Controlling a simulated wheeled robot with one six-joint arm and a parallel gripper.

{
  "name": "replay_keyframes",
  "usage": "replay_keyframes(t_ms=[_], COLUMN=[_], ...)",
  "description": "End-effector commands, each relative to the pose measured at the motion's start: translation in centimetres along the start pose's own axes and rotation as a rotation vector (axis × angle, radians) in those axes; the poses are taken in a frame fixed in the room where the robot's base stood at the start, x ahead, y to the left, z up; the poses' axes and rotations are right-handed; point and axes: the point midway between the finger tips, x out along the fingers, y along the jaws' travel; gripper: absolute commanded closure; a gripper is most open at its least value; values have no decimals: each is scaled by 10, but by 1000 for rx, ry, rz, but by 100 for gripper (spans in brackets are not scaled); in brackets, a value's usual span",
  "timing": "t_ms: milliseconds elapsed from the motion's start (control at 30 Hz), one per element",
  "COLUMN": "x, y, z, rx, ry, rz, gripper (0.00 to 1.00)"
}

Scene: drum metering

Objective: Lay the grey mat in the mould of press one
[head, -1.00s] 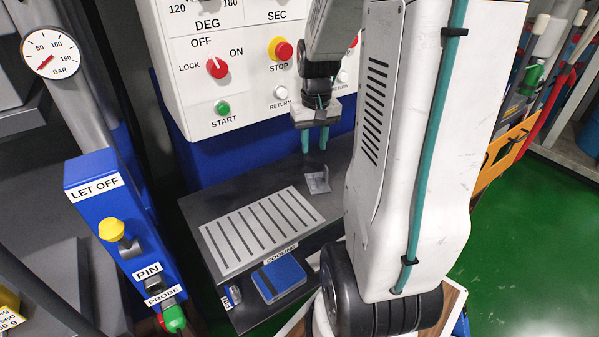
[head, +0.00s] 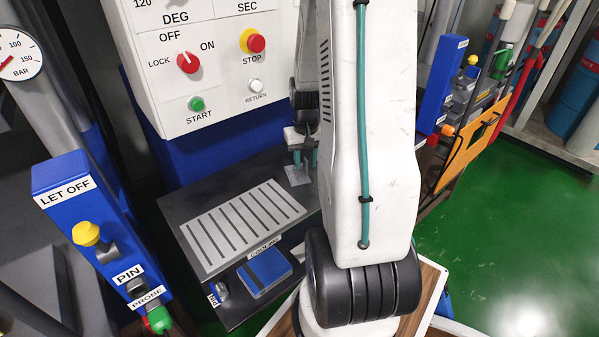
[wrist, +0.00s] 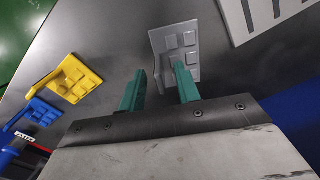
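The grey mat (wrist: 190,48) is a small light-grey piece with raised blocks and an upright tab, on the dark bench top. In the head view the mat (head: 297,176) is partly covered by my gripper (head: 303,159). In the wrist view my gripper (wrist: 159,68) has its two teal fingers apart with nothing between them. The right fingertip overlaps the mat's near end in the picture; I cannot tell whether it touches. The mould of press one cannot be made out.
A yellow piece (wrist: 70,80) and a blue piece (wrist: 40,112) lie left of the mat in the wrist view. A slotted COOLING plate (head: 240,226) is on the bench. A white control panel (head: 215,70) stands behind. A blue LET OFF post (head: 95,225) is at left.

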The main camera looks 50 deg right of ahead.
Motion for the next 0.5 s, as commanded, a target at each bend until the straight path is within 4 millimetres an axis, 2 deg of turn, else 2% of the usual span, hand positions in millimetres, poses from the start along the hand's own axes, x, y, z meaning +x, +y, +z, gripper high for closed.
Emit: replay_keyframes(t_ms=[100, 133, 233, 500], x=[0, 0, 0, 0], y=[0, 0, 0, 0], z=[0, 0, 0, 0], rx=[0, 0, 0, 0], ry=[0, 0, 0, 0], rz=[0, 0, 0, 0], gripper=[67, 70, 98, 100])
